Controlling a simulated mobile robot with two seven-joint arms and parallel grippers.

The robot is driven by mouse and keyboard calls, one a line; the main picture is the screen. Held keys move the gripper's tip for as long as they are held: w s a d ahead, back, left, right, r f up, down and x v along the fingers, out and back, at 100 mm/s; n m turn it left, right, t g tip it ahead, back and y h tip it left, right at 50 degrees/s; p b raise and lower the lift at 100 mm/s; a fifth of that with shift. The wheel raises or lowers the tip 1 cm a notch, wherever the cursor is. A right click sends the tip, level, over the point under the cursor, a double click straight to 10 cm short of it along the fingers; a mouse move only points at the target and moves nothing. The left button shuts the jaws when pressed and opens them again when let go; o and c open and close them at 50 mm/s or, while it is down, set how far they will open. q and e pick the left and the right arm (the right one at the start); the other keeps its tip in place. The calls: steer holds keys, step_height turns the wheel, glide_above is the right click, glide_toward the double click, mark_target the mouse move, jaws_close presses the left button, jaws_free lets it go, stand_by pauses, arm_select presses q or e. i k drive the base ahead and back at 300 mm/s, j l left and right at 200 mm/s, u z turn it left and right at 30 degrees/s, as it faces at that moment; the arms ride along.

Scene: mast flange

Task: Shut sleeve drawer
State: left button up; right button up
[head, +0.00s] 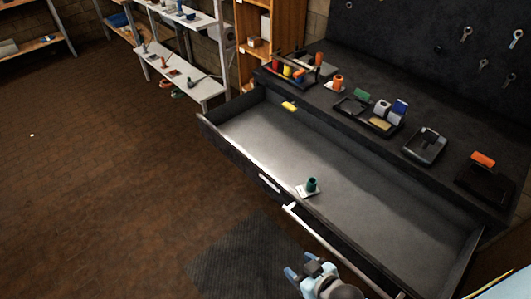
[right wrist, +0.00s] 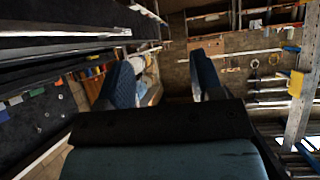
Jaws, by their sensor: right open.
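The wide dark drawer (head: 345,175) is pulled out from the bench in the head view, its grey floor exposed. A green sleeve-like piece on a small white plate (head: 311,186) is at its front edge, and a yellow piece (head: 289,106) is near its back left. A white label (head: 269,183) and a long pale handle bar (head: 335,250) are on the front. My right gripper (head: 303,267) is just in front of the handle, apart from it in the picture. In the right wrist view its blue fingers (right wrist: 163,72) are spread with nothing between them. My left gripper is not in view.
The dark bench top (head: 440,115) holds a tray of coloured pieces (head: 290,68), small black trays (head: 368,113) and a grey device (head: 425,146). Shelves (head: 185,75) stand at the back left. The brown floor (head: 100,180) left of the drawer is clear.

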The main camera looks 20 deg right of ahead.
mark_target(397, 235)
steer(key=i+j, duration=0.1)
steer(key=j, duration=0.35)
steer(key=j+z, duration=0.3)
steer(key=z, duration=0.15)
steer(key=i+j+z, duration=0.1)
steer(key=j+z, duration=0.3)
steer(key=z, duration=1.35)
